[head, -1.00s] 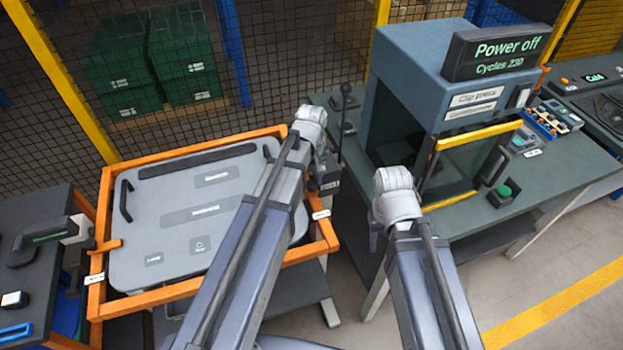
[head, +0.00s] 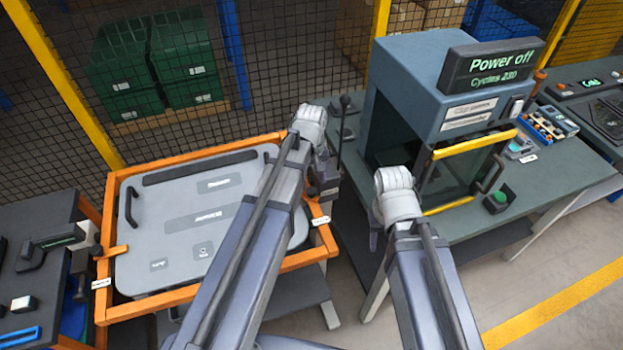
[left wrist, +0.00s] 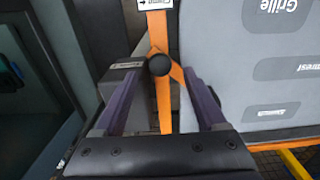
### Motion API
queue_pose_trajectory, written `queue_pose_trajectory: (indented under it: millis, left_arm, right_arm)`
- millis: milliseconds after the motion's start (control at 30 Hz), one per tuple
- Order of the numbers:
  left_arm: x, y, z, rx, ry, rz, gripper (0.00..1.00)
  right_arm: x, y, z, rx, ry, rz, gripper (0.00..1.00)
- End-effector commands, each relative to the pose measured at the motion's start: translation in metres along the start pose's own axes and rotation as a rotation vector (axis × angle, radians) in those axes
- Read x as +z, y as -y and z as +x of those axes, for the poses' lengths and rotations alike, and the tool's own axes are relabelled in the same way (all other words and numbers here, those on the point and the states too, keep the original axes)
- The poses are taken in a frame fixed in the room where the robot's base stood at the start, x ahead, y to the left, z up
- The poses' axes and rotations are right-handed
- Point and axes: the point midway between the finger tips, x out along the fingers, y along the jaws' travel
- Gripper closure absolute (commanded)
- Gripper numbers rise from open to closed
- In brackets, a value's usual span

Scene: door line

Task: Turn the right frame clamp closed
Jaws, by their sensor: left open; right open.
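The right frame clamp shows in the left wrist view as an orange lever with a round black knob (left wrist: 159,65). It lies between the spread fingers of my left gripper (left wrist: 160,98), with a gap on each side. In the head view my left gripper (head: 325,178) is at the right side of the orange frame (head: 112,297), where my arm and gripper mostly hide this clamp. The grey door panel (head: 190,240) lies in the frame. My right gripper (head: 375,241) is open and empty, its fingers small and mostly hidden, in front of the press table.
A clip press (head: 420,90) with a "Power off" display stands on a table to the right. An orange clamp (head: 112,251) is at the frame's left side. A dark bench (head: 40,265) stands at far left. Mesh fencing (head: 270,60) runs behind. Floor is clear at lower right.

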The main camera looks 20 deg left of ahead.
Motion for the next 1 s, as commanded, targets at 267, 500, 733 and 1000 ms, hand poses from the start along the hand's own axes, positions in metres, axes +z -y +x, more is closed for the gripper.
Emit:
queue_pose_trajectory:
  millis: [267,500,733,1000]
  left_arm:
    - [0.0,0.0,-0.041,0.0,0.0,0.0,0.27]
    - [0.0,0.0,-0.044,0.0,0.0,0.0,0.27]
    - [0.0,0.002,-0.043,0.006,-0.005,0.017,0.38]
    - [-0.007,0.025,-0.032,0.107,-0.14,0.4,0.68]
  right_arm:
    - [0.002,-0.004,-0.041,-0.001,0.0,0.005,0.5]
    - [0.003,-0.004,-0.044,-0.001,0.0,0.007,0.5]
    - [0.003,-0.004,-0.043,-0.001,0.0,0.007,0.5]
    - [0.002,-0.003,-0.029,-0.001,0.0,0.004,0.5]
